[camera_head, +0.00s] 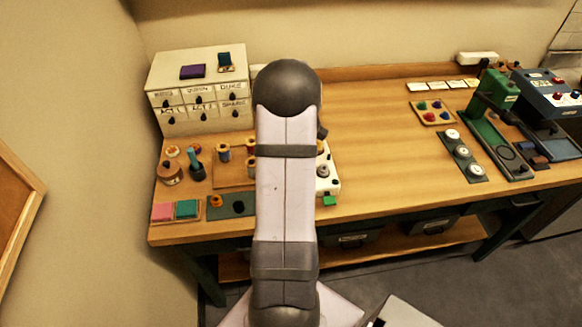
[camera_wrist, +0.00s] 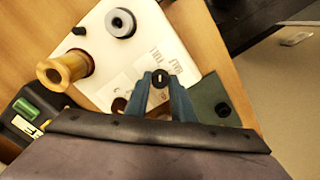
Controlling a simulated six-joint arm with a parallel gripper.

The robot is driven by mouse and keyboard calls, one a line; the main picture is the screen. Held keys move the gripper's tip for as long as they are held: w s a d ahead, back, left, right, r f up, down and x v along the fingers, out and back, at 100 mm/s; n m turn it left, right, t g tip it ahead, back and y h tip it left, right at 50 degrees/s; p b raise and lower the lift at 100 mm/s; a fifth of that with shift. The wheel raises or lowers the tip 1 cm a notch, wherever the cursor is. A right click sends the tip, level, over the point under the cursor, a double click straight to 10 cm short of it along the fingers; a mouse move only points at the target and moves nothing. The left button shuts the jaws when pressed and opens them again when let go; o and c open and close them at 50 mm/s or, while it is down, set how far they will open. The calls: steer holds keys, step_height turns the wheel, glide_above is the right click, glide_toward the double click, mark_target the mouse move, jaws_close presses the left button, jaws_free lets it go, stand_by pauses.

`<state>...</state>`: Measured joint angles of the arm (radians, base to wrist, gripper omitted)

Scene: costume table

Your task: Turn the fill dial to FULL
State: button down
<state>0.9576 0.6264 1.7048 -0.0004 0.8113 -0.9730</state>
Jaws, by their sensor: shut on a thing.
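The fill dial (camera_wrist: 160,76) is a small black round knob with a pale mark, on the white machine top (camera_wrist: 176,52). Pale printed labels (camera_wrist: 150,60) lie beside it, too small and turned to read surely. My gripper (camera_wrist: 161,82) has its two blue-grey fingers around the dial, shut on it. In the head view my arm hides the gripper and dial; only the right side of the white machine (camera_head: 331,182) shows.
A grey ring-shaped part (camera_wrist: 121,23) and an amber spool (camera_wrist: 65,68) stand near the dial. A dark green plate (camera_wrist: 212,100) lies right of the fingers. The middle of the wooden table (camera_head: 375,150) is clear.

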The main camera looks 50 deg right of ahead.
steer(key=shift+r+n, duration=0.1)
steer(key=shift+n, duration=0.5)
steer(key=c, duration=1.5)
jaws_free()
steer(key=shift+r+b, duration=1.15)
steer(key=shift+r, duration=2.5)
